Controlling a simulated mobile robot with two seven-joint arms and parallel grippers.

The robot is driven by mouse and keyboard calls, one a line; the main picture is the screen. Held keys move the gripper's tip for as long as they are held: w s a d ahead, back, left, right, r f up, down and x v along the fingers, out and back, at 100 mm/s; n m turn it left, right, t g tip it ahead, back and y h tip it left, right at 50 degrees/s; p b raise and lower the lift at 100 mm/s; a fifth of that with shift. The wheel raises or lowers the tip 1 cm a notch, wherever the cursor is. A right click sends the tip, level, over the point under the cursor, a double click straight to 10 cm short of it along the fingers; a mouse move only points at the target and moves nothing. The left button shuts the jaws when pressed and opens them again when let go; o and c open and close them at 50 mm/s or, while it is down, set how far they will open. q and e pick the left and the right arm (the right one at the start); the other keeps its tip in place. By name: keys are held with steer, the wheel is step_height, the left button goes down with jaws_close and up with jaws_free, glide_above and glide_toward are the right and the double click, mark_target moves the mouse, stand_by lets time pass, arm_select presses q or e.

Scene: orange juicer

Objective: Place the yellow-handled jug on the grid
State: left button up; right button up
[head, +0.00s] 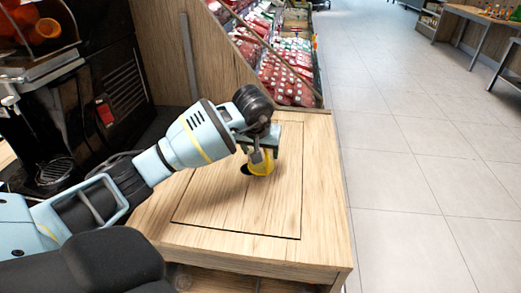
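A small yellow piece (261,167), apparently part of the yellow-handled jug, shows on the wooden counter (215,205) just below my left gripper (260,155). The gripper and wrist hide most of it, and I cannot tell whether the fingers are closed on it. A small dark patch shows just left of the yellow piece. A round metal grid (54,171) sits at the foot of the black juicer (125,85) on the left, with nothing visible on it. My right gripper is out of view.
A wooden panel (160,50) rises behind the counter, beside the juicer. Shelves of red packaged goods (285,80) stand behind it. The counter's right edge drops to open tiled floor (420,190). The counter's front part is clear.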

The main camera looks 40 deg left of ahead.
arm_select(q)
steer(key=shift+f, duration=0.1)
steer(key=o, duration=1)
steer(key=shift+o, duration=0.2)
steer(key=shift+r, duration=0.4)
steer(key=p+v, duration=0.1)
steer(key=v, duration=1)
steer(key=shift+s+d+r, duration=0.1)
steer(key=shift+s+r, duration=0.05)
steer(key=shift+r, duration=0.15)
steer(key=shift+c, duration=0.2)
